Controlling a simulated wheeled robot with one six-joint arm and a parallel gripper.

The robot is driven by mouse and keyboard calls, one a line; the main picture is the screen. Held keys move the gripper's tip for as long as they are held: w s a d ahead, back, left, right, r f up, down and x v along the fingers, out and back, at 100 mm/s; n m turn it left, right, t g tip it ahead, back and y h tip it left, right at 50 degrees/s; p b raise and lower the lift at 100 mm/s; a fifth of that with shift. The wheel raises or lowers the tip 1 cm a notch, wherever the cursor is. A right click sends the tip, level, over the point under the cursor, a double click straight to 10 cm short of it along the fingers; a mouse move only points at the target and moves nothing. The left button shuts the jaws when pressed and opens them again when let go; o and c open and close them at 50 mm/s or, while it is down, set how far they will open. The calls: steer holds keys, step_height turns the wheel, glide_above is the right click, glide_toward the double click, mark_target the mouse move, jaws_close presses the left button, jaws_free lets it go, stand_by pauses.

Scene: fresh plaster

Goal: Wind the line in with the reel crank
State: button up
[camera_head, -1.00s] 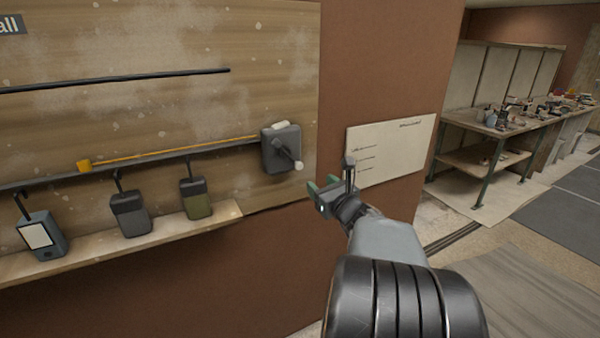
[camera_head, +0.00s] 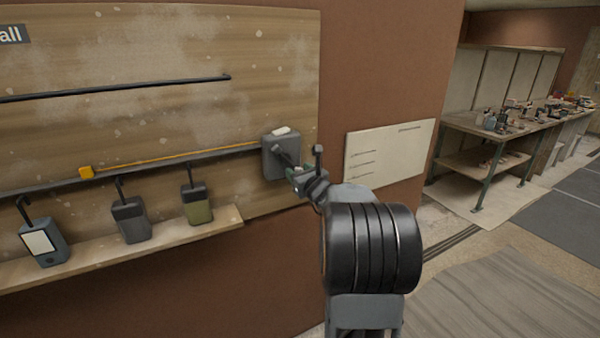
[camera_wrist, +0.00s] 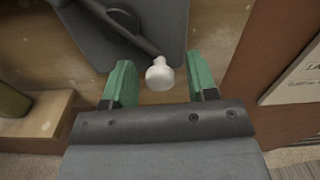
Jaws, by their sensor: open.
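The reel (camera_head: 281,158) is a dark grey box fixed at the right end of the wooden wall board. Its crank arm (camera_wrist: 124,32) runs across its front and ends in a white knob (camera_wrist: 159,75). My gripper (camera_wrist: 159,85) has green fingertips and is open. In the wrist view the knob sits between the fingers with a gap on each side. In the head view my gripper (camera_head: 297,178) is at the crank's end and hides the knob.
Several devices hang on hooks along a dark rail, among them a green one (camera_head: 196,203), above a wooden ledge (camera_head: 140,241). A white sheet (camera_head: 390,153) is on the wall to the right. A cluttered workbench (camera_head: 470,126) stands farther right.

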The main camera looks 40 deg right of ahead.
steer(key=shift+c, duration=0.3)
steer(key=c, duration=0.9)
steer(key=shift+d+n+b, duration=0.1)
steer(key=shift+n+b, duration=0.2)
steer(key=shift+b, duration=0.15)
